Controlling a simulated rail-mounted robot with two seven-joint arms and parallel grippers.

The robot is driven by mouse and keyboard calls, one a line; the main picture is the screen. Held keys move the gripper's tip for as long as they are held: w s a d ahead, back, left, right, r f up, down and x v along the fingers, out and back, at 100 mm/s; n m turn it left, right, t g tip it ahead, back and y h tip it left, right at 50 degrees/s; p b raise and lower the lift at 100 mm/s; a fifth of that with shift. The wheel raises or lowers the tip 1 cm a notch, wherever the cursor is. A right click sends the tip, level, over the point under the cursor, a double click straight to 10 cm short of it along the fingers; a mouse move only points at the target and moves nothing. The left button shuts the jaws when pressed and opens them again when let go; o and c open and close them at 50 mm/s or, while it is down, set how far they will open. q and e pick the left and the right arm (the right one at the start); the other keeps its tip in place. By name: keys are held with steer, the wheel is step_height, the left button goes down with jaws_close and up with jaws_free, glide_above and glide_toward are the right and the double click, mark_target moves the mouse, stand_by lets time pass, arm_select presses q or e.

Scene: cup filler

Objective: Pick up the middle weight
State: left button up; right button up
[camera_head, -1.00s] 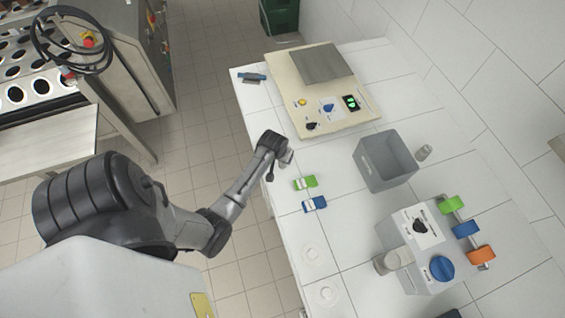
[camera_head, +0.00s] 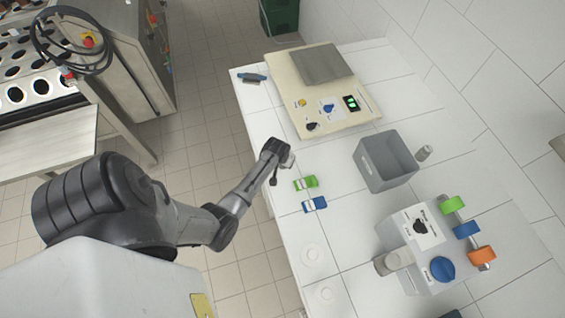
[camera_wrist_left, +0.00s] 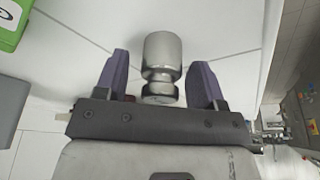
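A metallic weight (camera_wrist_left: 161,62) with a narrow neck and a knob stands out in the left wrist view. It lies between the two purple fingers of my left gripper (camera_wrist_left: 160,68), with a gap on each side. The fingers are apart and not touching it. In the head view my left gripper (camera_head: 284,162) is at the table's left edge, and the weight there is mostly hidden by it. No other weights can be made out, so I cannot tell whether this is the middle one. My right gripper is not in view.
Green (camera_head: 306,183) and blue (camera_head: 314,204) blocks lie close to the gripper on the white table (camera_head: 340,240). A grey bin (camera_head: 372,178) stands to their right. A beige scale panel (camera_head: 345,118) is behind, and a dispenser box (camera_head: 425,225) at lower right.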

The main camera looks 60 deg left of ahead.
arm_select(q)
steer(key=c, duration=1)
steer(key=shift+r, duration=0.1)
